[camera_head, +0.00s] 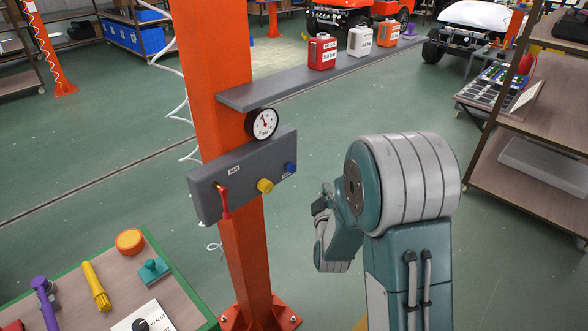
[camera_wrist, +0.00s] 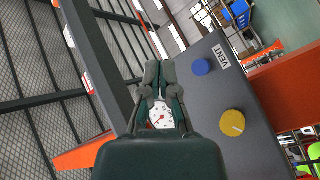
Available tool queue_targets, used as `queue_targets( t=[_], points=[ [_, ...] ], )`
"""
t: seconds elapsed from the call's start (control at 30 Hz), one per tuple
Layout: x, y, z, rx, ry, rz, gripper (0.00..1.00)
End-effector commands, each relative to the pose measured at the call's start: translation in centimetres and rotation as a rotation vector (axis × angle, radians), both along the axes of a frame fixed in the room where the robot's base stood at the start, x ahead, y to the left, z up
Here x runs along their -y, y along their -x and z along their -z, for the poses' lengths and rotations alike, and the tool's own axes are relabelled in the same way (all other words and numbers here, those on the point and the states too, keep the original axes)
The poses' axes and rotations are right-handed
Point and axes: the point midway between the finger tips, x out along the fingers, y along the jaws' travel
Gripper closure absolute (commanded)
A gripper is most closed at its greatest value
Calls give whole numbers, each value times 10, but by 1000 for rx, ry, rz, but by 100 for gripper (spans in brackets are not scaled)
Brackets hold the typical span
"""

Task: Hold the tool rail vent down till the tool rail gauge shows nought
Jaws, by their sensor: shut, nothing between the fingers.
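The vent is a blue button (camera_head: 290,168) at the right end of a grey panel (camera_head: 212,200) on an orange post. In the wrist view the blue button (camera_wrist: 200,67) sits beside a "VENT" label. The round white gauge (camera_head: 262,123) is above the panel; its reading is too small to tell. The gauge also shows in the wrist view (camera_wrist: 161,116), partly behind my fingers. My gripper (camera_wrist: 158,70) is shut and empty, its fingertips to the left of the button in that view and apart from it. In the head view my gripper (camera_head: 321,203) is right of the panel, partly hidden.
The panel also carries a yellow knob (camera_head: 265,186) and a red lever (camera_head: 223,201). A grey shelf (camera_head: 300,83) with several canisters extends right above the panel. A workbench (camera_head: 189,310) with tools is at lower left; shelving (camera_head: 535,130) stands at right.

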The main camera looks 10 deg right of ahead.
Motion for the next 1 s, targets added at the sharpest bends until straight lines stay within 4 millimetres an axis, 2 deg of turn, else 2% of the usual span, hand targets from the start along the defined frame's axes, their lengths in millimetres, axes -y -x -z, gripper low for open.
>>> queue_targets(
  t=[0.23, 0.73, 1.0],
  points=[
    [-7, -7, 0, 0, 1, -3, 100],
    [-43, -56, 0, 1, -1, -2, 100],
    [-53, -71, 0, -1, 0, -1, 100]
  ],
)
